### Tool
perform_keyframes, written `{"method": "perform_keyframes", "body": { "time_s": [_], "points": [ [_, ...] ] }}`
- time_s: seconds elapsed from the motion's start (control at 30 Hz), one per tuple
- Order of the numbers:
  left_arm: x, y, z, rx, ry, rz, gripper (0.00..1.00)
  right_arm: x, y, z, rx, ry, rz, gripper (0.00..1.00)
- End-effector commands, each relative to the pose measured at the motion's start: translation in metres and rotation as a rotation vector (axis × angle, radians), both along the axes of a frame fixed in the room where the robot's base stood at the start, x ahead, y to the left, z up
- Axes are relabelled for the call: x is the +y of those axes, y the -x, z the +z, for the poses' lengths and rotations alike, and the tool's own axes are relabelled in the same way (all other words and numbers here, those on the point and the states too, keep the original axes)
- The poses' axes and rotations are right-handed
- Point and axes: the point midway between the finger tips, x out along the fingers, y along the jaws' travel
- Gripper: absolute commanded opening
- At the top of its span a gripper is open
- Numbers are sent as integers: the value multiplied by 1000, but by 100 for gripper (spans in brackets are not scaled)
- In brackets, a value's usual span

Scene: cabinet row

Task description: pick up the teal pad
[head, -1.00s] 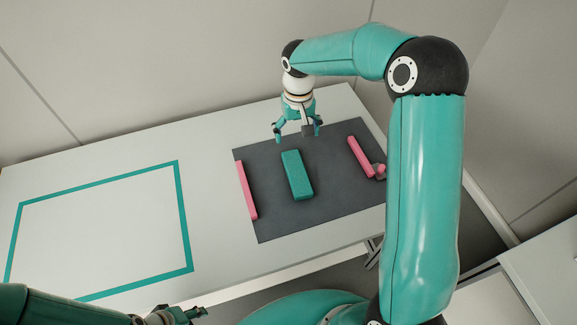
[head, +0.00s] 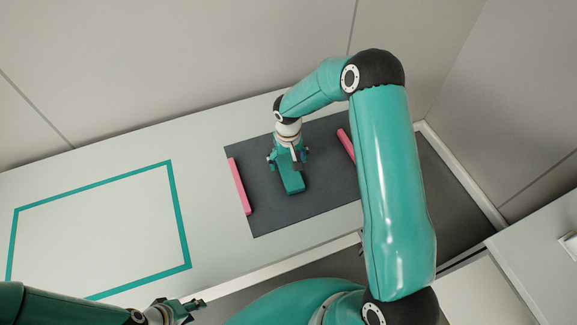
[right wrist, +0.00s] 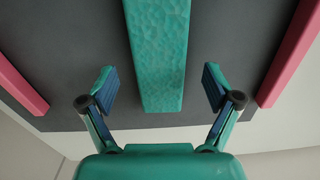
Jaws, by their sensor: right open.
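The teal pad (head: 291,182) is a long block lying on a dark grey mat (head: 262,213) between two pink bars. My right gripper (head: 287,161) is over the far end of the pad and hides part of it. In the right wrist view the pad (right wrist: 160,55) runs between the two spread fingers of my right gripper (right wrist: 158,88), with a gap on each side. That gripper is open and empty. My left gripper (head: 195,304) is at the bottom left, off the table's front edge; its finger gap is too small to judge.
A pink bar (head: 240,187) lies left of the pad and another pink bar (head: 346,145) lies right, partly behind my right arm. A teal outlined rectangle (head: 178,215) marks the clear left part of the white table (head: 205,190). A wall stands behind.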

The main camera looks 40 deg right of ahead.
Motion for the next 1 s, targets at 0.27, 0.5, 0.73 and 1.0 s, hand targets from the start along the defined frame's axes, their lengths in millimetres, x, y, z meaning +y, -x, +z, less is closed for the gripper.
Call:
{"method": "perform_keyframes", "body": {
  "time_s": [0.27, 0.5, 0.73, 1.0],
  "points": [
    [0, 0, 7, 0, 0, 0, 40, 0, 1, -24, 0, -1, 1, 90],
    [0, 0, 6, 0, 0, 0, 40, 0, 1, -24, 0, -1, 2, 80],
    [0, 0, 6, 0, 0, 0, 40, 0, 1, -24, 0, -1, 2, 41],
    [0, 0, 6, 0, 0, 0, 40, 0, 1, -23, 0, -1, 1, 36]
  ]
}}
